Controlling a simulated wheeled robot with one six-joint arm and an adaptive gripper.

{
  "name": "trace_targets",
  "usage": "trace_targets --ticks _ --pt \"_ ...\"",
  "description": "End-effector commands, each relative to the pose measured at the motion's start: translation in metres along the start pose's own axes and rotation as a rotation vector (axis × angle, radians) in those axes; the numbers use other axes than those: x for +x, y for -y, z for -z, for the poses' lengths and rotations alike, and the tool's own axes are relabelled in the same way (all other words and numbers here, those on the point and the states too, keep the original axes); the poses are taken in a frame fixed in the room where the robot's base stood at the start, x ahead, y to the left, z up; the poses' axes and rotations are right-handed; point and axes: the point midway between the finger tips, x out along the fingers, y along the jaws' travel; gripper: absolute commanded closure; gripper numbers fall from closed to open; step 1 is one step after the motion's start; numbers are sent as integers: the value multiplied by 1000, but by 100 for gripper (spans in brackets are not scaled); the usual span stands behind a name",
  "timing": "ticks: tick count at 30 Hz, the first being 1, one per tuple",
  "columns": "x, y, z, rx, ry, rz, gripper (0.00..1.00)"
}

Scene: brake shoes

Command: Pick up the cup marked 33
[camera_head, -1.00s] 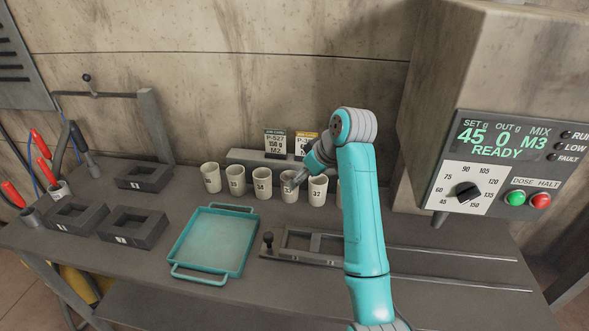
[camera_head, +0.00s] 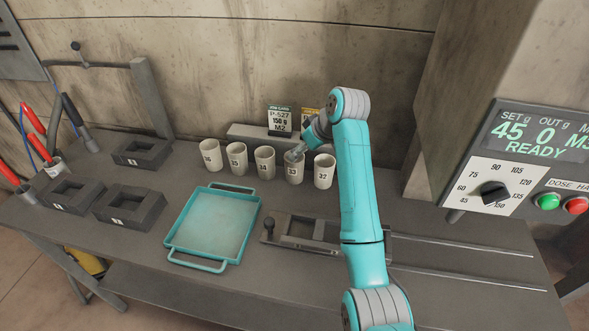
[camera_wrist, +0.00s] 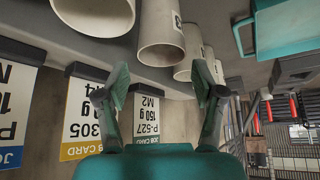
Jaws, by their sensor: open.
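The cup marked 33 (camera_head: 294,174) is a pale, upright cup in a row on the bench, between the cup marked 34 (camera_head: 265,165) and the cup marked 32 (camera_head: 324,174). My gripper (camera_head: 294,154) is at its rim in the head view and covers part of its top. In the wrist view my gripper (camera_wrist: 161,92) is open, with nothing between its fingertips. A cup (camera_wrist: 160,42) lies just beyond the fingers there, seen upside down; its number is not clearly readable. I cannot tell whether the fingers touch a cup.
Cups marked 35 (camera_head: 237,160) and 36 (camera_head: 210,157) stand further left. Job cards (camera_head: 281,121) stand behind the row. A teal tray (camera_head: 181,222) and a rail fixture (camera_head: 267,236) lie in front. The dosing machine (camera_head: 490,190) is at right.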

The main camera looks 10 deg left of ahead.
Motion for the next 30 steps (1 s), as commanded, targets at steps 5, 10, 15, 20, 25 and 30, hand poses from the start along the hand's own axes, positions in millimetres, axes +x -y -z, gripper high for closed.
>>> trace_targets --ticks 5,10,15,20,25,30 --pt "26 2 -2 1 2 1 32" --pt "43 1 -2 1 2 1 32" --pt "46 1 -1 0 -1 -1 32" --pt "46 1 -1 0 0 0 42" --pt "46 1 -2 0 0 0 74" --pt "46 1 -2 0 0 0 74"
